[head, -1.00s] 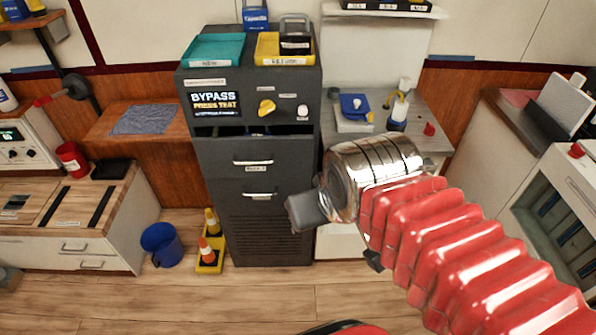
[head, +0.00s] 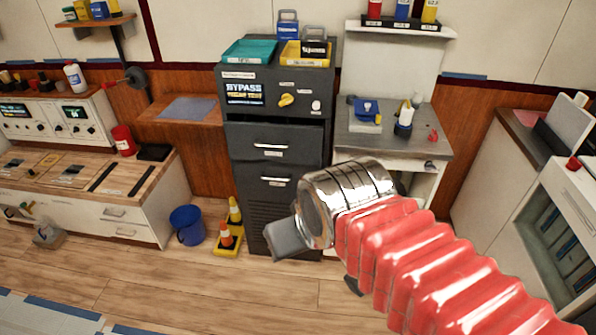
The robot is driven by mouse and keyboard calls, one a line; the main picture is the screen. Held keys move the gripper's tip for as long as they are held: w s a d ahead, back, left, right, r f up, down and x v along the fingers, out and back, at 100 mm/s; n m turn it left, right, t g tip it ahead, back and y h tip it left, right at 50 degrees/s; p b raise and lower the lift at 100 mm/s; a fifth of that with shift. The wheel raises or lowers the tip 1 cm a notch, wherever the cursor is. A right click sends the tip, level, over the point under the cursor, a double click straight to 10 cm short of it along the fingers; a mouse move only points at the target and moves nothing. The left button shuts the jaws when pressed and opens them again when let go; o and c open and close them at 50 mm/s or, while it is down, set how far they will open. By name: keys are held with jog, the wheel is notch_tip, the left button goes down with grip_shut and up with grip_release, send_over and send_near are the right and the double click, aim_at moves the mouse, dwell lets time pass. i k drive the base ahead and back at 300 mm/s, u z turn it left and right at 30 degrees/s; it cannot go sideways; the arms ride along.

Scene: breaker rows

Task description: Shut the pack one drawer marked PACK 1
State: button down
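A dark grey cabinet (head: 317,112) stands against the back wall in the head view. Its upper drawer (head: 245,155) has a silver bar handle, and its front juts out a little with a dark gap above it. A second drawer (head: 250,182) with a similar handle is below. Small labels sit by both handles, too small to read, so I cannot tell which says PACK 1. My gripper (head: 284,240) shows as a grey block beyond the chrome wrist, overlapping the cabinet's lower part in the picture. Its fingers cannot be told apart, and nothing is seen in it.
Teal (head: 249,51) and yellow (head: 305,56) trays sit on top. Floor in front is open.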

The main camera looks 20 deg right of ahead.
aim_at(300, 143)
jog(key=u, duration=0.3)
jog(key=k, duration=0.75)
jog(key=u, duration=0.45)
jog(key=i, duration=1.8)
jog(key=z, duration=0.65)
